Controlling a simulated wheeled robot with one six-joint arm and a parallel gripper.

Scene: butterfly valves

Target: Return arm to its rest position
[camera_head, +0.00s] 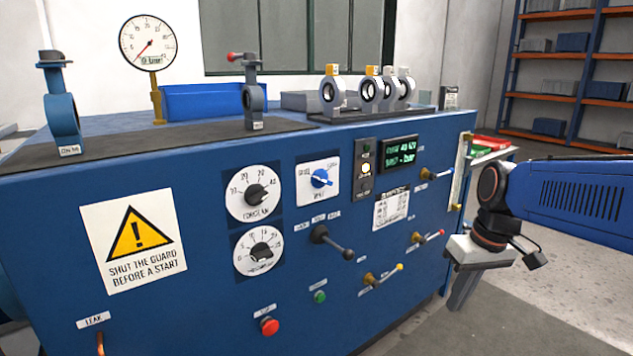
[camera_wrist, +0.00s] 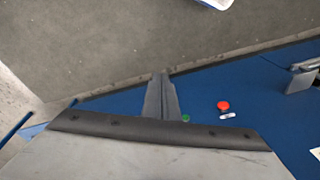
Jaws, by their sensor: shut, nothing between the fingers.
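My gripper (camera_head: 461,292) hangs at the right of the head view, pointing down, in front of the right end of the blue valve test bench (camera_head: 215,290). It is shut and empty. My blue arm comes in from the right edge above it. In the wrist view the shut fingers (camera_wrist: 160,82) show at the middle, with the blue bench front behind them. The gripper appears apart from the bench and its levers.
The button also shows in the wrist view (camera_wrist: 223,105). Shelving (camera_head: 570,80) stands at the back right. Floor (camera_head: 540,310) below the gripper is clear.

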